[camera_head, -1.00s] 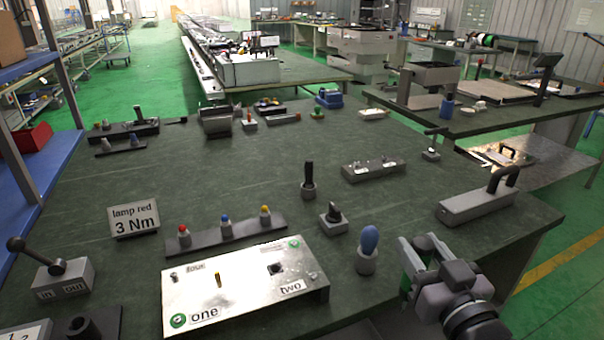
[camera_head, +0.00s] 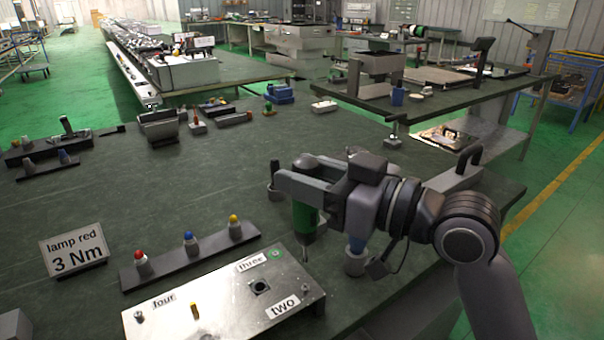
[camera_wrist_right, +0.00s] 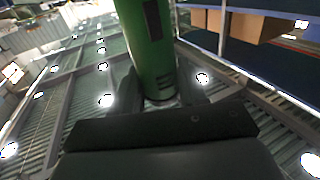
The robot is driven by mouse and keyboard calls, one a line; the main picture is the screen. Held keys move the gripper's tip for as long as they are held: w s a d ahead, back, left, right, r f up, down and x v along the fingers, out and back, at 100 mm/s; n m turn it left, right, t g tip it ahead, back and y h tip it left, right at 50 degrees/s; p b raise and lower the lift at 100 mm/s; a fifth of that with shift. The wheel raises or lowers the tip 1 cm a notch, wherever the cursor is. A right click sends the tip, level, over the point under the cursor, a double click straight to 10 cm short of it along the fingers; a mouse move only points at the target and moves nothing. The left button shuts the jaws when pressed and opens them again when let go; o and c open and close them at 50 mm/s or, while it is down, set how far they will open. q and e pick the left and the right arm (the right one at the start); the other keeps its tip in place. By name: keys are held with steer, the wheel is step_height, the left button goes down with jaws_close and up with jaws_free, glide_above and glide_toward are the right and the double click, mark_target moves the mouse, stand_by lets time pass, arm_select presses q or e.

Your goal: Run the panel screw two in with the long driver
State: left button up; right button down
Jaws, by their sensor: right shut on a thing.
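The metal panel (camera_head: 225,308) lies at the lower middle of the head view, with labels "four", "three" and "two" (camera_head: 283,306). The green handle (camera_wrist_right: 150,45) also fills the upper middle of the right wrist view. My left gripper is not in view.
A blue-handled tool in a grey holder (camera_head: 355,263) stands just right of the driver, partly behind my gripper. A rack (camera_head: 190,256) with red, blue and yellow tops lies behind the panel. The "lamp red 3 Nm" sign (camera_head: 74,250) stands left. The table's middle left is clear.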

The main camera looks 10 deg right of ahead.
mark_target(317, 212)
steer(key=shift+r, duration=0.1)
step_height(317, 212, down, 5)
steer(key=b, duration=0.3)
steer(key=shift+r, duration=0.1)
steer(key=shift+f, duration=0.25)
steer(key=shift+p, duration=0.4)
stand_by(0.9)
